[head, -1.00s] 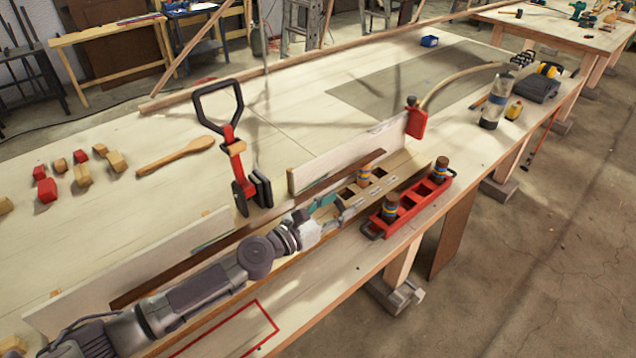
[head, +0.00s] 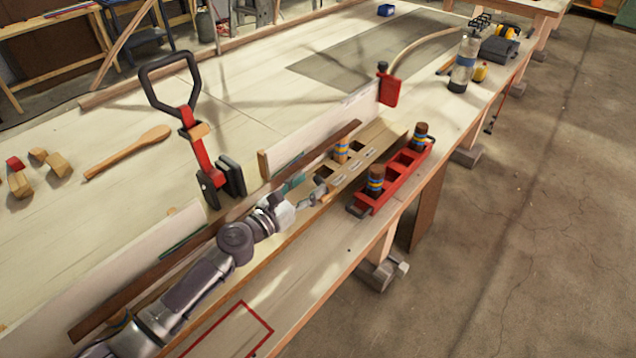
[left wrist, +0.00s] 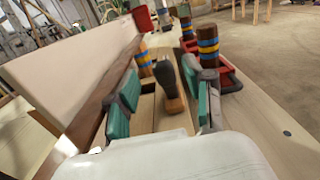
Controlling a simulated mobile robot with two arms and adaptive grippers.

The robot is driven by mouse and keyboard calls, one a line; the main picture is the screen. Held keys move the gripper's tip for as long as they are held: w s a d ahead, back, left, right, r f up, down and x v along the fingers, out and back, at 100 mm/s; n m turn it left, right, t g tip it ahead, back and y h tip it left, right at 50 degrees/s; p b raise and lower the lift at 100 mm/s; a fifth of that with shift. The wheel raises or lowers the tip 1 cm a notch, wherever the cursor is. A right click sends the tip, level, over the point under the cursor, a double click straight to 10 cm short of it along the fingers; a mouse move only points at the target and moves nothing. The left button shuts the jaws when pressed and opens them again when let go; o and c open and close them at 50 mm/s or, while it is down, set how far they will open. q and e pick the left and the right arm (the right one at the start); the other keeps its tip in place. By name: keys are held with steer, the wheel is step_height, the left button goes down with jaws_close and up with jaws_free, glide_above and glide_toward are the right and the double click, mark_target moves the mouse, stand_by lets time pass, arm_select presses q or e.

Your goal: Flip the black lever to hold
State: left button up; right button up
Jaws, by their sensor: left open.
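A tall lever with a black loop handle (head: 170,82), a red shaft and dark jaws stands at the far edge of the boards in the head view, up and left of my left gripper (head: 312,192). That gripper is low over the wooden socket block (head: 368,148), apart from the loop-handled lever. In the left wrist view my left gripper (left wrist: 160,88) has its teal pads spread. A short black-topped grip (left wrist: 167,78) with a tan lower end shows between them; I cannot tell whether they touch it. My right gripper is not in view.
Striped pegs stand in the block and in a red tray (head: 388,182) right of it. A pale upright board (head: 320,128) and a brown strip run alongside the block. A red clamp (head: 388,88) stands at the board's far end. A wooden spoon (head: 128,152) lies at left.

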mark_target(314, 182)
arm_select(q)
steer(key=shift+x, duration=2)
steer(key=shift+s, duration=0.1)
jaws_close()
